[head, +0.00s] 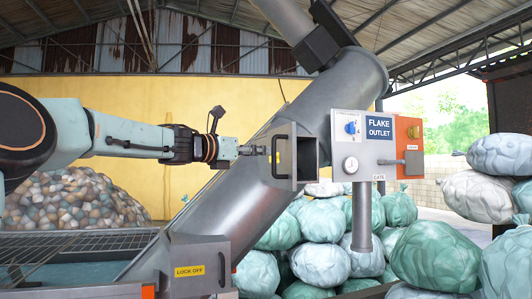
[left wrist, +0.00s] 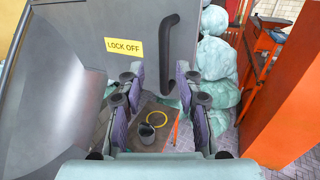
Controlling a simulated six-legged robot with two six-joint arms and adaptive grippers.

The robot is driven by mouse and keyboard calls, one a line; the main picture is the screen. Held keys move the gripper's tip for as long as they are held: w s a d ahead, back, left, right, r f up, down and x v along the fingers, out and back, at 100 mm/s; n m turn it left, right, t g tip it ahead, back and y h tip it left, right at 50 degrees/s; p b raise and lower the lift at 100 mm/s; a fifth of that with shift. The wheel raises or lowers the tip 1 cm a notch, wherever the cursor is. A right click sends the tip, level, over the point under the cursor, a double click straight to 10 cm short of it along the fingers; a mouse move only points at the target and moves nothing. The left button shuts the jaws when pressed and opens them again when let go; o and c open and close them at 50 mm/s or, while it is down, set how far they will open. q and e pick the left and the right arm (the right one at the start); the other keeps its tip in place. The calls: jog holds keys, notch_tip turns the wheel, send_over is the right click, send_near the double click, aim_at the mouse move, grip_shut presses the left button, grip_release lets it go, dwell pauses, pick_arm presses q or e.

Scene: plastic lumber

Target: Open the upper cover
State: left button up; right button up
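The upper cover (head: 284,172) is a grey plate with a dark handle and a small yellow label, on a box on the slanted grey chute. It stands at an angle beside a dark opening, so it looks swung out. My left gripper (head: 256,150) is just left of it, pointing at it. In the left wrist view a grey plate (left wrist: 75,60) with a LOCK OFF label and dark handle (left wrist: 172,50) lies ahead; it appears to be this cover. There my left gripper (left wrist: 160,82) has its fingers apart, empty, near the handle's lower end. My right gripper is not in view.
A lower cover (head: 198,285) marked LOCK OFF sits lower on the chute (head: 235,205). A FLAKE OUTLET panel (head: 362,155) with an orange box (head: 408,132) stands right of the upper cover. Green and white bags (head: 320,265) are piled behind.

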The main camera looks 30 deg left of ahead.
pick_arm(q)
jog(key=s+d+f+n+h+b, duration=0.1)
jog(key=d+f+n, duration=0.4)
jog(key=f+n, duration=0.3)
jog(key=d+f+n+h+b, duration=0.1)
jog(key=d+f+n, duration=0.45)
jog(key=n, duration=0.45)
jog(key=s+d+f+n+g+y+b, duration=0.1)
jog(key=s+d+f+n+g+b, duration=0.15)
jog(key=f+n, duration=0.9)
jog(key=s+d+f+n+g+y+b, duration=0.2)
jog(key=d+f, duration=0.1)
jog(key=f, duration=1.8)
jog(key=s+f+n+g+y+b, duration=0.1)
jog(key=s+f+n+g+b, duration=0.15)
jog(key=s+f, duration=0.5)
jog(key=s+d+f+n+g+y+b, duration=0.1)
jog(key=s+f+n, duration=0.25)
jog(key=f, duration=0.75)
jog(key=s+f+n+g+y+b, duration=0.1)
jog(key=s+f+n+g+b, duration=0.1)
jog(key=s+f, duration=0.6)
jog(key=s+f+g+b, duration=0.3)
jog(key=s+f, duration=0.6)
jog(key=s, duration=0.3)
jog(key=s+f+g+y+b, duration=0.1)
jog(key=s+f+g+b, duration=0.3)
jog(key=s+f, duration=0.5)
jog(key=s, duration=0.4)
jog(key=shift+f, duration=0.35)
